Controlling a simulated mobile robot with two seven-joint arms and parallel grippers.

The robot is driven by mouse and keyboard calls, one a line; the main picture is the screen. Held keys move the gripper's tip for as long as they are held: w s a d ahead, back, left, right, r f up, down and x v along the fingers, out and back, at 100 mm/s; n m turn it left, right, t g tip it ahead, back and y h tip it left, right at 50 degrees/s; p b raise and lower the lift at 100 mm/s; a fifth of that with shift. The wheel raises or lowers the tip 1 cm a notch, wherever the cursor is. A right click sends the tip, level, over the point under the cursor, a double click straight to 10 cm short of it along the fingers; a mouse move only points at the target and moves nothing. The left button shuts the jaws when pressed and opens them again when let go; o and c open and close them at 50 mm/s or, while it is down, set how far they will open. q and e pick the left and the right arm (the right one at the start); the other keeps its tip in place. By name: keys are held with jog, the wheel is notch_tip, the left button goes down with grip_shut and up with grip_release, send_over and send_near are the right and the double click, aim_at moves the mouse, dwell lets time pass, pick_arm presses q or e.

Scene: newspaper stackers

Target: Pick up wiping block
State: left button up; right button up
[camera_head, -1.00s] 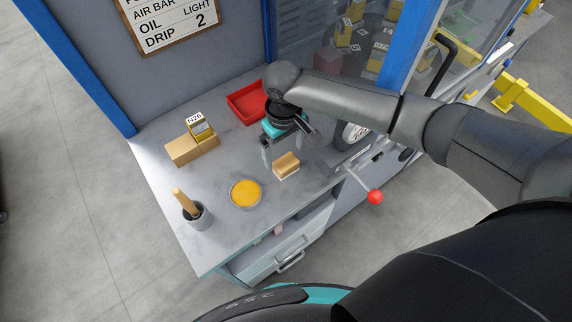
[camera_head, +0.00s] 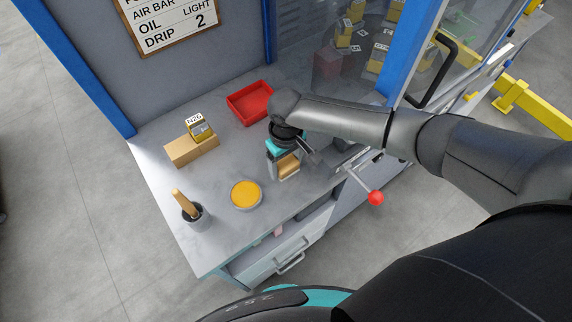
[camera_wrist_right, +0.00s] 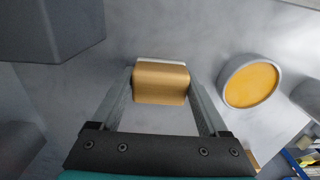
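The wiping block, a tan block with a pale edge, sits on the grey bench top (camera_head: 225,165), seen in the head view (camera_head: 289,166) and the right wrist view (camera_wrist_right: 161,84). My right gripper (camera_head: 286,172) points down over it. In the head view the gripper partly hides the block. My left gripper is out of view.
A dish of yellow-orange material (camera_head: 246,194) is left of the block. A grey cup with a wooden handle (camera_head: 196,213) stands near the left edge. A red tray (camera_head: 250,102) and a tan block with an N26 box (camera_head: 192,148) lie behind. A red-knobbed lever (camera_head: 375,198) is at right.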

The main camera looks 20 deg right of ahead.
aim_at(286, 162)
jog(key=c, duration=0.9)
jog(key=shift+r, duration=0.1)
notch_tip(286, 162, up, 20)
jog(key=shift+f+p, duration=0.1)
jog(key=shift+p, duration=1.05)
